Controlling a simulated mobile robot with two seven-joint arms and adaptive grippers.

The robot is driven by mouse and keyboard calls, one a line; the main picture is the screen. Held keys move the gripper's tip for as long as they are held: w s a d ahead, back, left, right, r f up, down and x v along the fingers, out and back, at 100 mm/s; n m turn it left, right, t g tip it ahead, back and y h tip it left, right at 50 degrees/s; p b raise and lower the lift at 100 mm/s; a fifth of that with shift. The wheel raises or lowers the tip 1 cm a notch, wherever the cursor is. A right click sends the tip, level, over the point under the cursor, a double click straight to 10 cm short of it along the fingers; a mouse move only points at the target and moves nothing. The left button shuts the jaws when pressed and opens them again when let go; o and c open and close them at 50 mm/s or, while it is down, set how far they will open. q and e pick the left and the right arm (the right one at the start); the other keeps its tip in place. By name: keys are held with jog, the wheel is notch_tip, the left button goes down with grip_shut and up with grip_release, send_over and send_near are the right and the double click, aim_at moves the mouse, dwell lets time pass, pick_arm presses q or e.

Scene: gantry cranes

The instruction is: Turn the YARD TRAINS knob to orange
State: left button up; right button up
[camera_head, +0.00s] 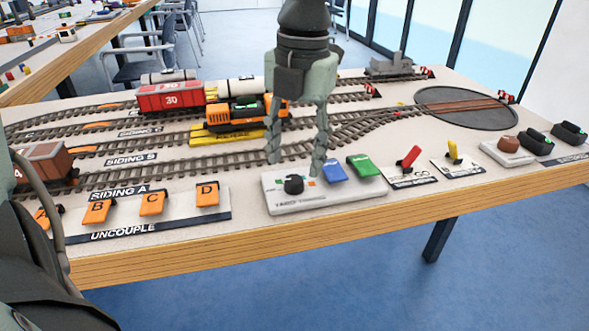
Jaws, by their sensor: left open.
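The YARD TRAINS knob (294,184) is a small black round knob at the left end of a pale control box (345,200) near the table's front edge. A small orange mark (311,182) shows just right of it. The knob's pointer is too small to read. My left gripper (298,165) comes down from above with its two fingers apart, one on the left and one on the right. Its tips hang over the back of the box around the knob's position, and nothing is held. Whether the fingers touch the knob I cannot tell. My right gripper is out of view.
Blue (334,172) and green (363,166) buttons sit on the same box, right of the knob. A red lever (409,157) stands farther right. Orange uncouple levers (152,204) are at left. An orange locomotive (235,115) stands on the tracks behind the gripper.

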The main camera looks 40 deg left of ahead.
aim_at(294, 180)
pick_arm(q)
jog(key=shift+a+f, duration=0.15)
jog(key=shift+f, duration=2.05)
jog(key=shift+c, duration=0.6)
grip_shut()
